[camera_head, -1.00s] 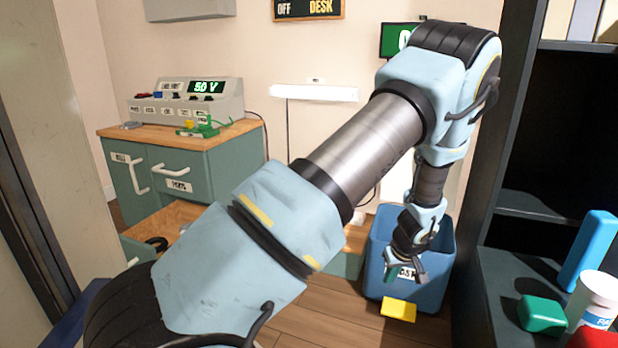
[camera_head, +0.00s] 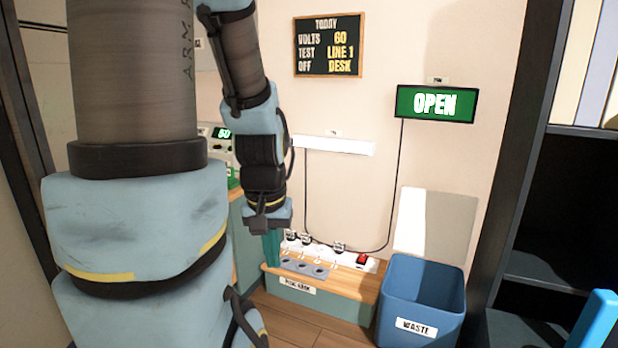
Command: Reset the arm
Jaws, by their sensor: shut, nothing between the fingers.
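My arm rises on the left of the head view and bends over, with the forearm hanging down. My gripper (camera_head: 271,248) is at its lower end, pointing down with its teal fingers shut and empty. It hangs in front of the left end of a low wooden-topped bench (camera_head: 350,280). I cannot tell whether the fingertips touch anything there. My arm hides most of the left side, including much of the desk with the voltage display (camera_head: 221,133).
A blue waste bin (camera_head: 420,310) stands right of the bench. A power strip with plugs and a red switch (camera_head: 361,259) lies on the bench. A dark shelf (camera_head: 545,215) with a blue object (camera_head: 597,318) is at the right. A board (camera_head: 329,45) and a green OPEN sign (camera_head: 436,104) hang on the wall.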

